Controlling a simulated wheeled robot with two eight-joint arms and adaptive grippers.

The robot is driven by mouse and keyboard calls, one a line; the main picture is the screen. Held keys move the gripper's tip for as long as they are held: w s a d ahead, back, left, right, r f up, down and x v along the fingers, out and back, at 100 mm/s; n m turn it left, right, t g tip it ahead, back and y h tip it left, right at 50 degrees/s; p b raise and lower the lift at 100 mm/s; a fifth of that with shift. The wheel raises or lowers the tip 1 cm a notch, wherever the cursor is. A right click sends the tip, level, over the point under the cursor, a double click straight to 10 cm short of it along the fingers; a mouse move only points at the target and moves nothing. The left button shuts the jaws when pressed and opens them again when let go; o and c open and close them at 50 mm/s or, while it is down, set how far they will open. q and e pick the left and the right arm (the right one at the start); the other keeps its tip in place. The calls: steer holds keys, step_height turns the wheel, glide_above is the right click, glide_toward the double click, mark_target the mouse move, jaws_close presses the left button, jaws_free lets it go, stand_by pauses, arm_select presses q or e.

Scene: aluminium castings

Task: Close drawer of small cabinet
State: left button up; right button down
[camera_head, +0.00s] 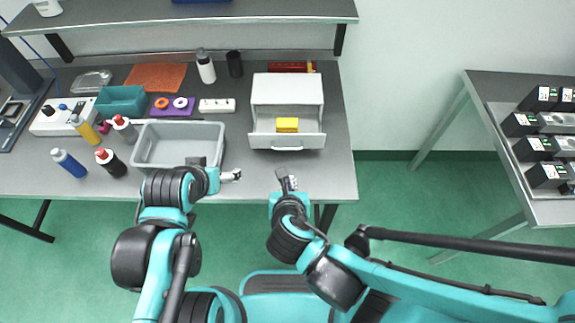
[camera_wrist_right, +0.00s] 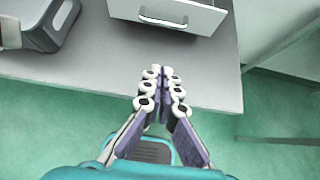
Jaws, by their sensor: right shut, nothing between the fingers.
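The small white cabinet (camera_head: 287,90) stands near the right end of the grey workbench. Its drawer (camera_head: 262,141) is pulled out toward me and holds a yellow block (camera_head: 287,125). The drawer front with its handle also shows at the top of the right wrist view (camera_wrist_right: 170,14). My right gripper (camera_head: 287,178) is shut and empty, in front of the drawer near the table's front edge and apart from the handle. It shows in the right wrist view too (camera_wrist_right: 161,78). My left gripper (camera_head: 232,176) is over the table's front edge by the grey bin; its finger state is too small to tell.
A grey bin (camera_head: 180,168) stands left of the cabinet. A shelf (camera_head: 200,14) runs above the bench's back. A side table with dark boxes (camera_head: 540,98) stands at the right.

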steer(key=b+x, duration=0.5)
steer(key=x, duration=0.5)
steer(key=shift+f, duration=0.15)
steer(key=shift+w+r, duration=0.25)
steer(key=shift+w, duration=0.95)
steer(key=shift+w+r+b, duration=0.25)
steer(key=shift+w+b, duration=0.1)
steer(key=shift+w, duration=0.45)
